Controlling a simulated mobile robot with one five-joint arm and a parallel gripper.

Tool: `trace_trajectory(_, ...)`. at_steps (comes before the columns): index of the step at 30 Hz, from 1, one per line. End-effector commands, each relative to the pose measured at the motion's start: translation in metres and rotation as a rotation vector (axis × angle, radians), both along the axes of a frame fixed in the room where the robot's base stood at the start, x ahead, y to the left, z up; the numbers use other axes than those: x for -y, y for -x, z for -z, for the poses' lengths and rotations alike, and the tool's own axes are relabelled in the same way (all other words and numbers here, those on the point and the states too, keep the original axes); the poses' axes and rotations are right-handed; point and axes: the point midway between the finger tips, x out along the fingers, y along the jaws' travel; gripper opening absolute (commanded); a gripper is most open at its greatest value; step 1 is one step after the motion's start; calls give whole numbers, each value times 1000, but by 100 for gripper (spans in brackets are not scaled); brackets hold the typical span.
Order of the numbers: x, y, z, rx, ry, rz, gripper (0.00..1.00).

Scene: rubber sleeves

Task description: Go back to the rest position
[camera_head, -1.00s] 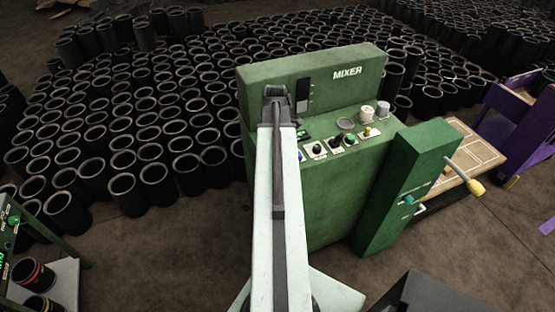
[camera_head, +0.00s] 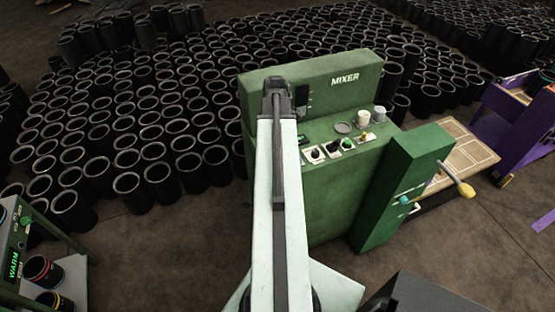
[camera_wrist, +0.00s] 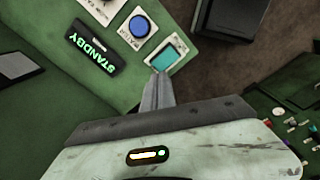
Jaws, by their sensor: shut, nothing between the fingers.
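My gripper (camera_wrist: 157,92) shows in the wrist view with its fingers together and nothing between them. It is over the lower edge of a green panel (camera_wrist: 60,120), near a teal square button (camera_wrist: 168,55). I cannot tell whether it touches the panel. A blue round button (camera_wrist: 139,26) and a lit STANDBY display (camera_wrist: 95,47) are beside it. In the head view my pale arm reaches forward to the green mixer (camera_head: 335,200), and its far end hides part of the mixer's panel and the fingers.
Many black rubber sleeves (camera_head: 130,185) stand behind and left of the mixer. A yellow-handled lever (camera_head: 466,190) sticks out at its right, near a wooden board (camera_head: 465,150) and a purple frame (camera_head: 515,130). A green WARM station (camera_head: 35,250) is at lower left. Bare floor lies between.

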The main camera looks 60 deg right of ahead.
Motion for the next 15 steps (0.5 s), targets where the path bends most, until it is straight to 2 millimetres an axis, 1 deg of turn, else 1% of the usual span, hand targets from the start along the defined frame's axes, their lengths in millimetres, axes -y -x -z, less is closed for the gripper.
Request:
trace_trajectory(12,-1,-1,2,0,0,-3,0)
trace_trajectory(14,-7,-11,4,0,0,-22,0)
trace_trajectory(15,-16,-24,7,0,0,-49,0)
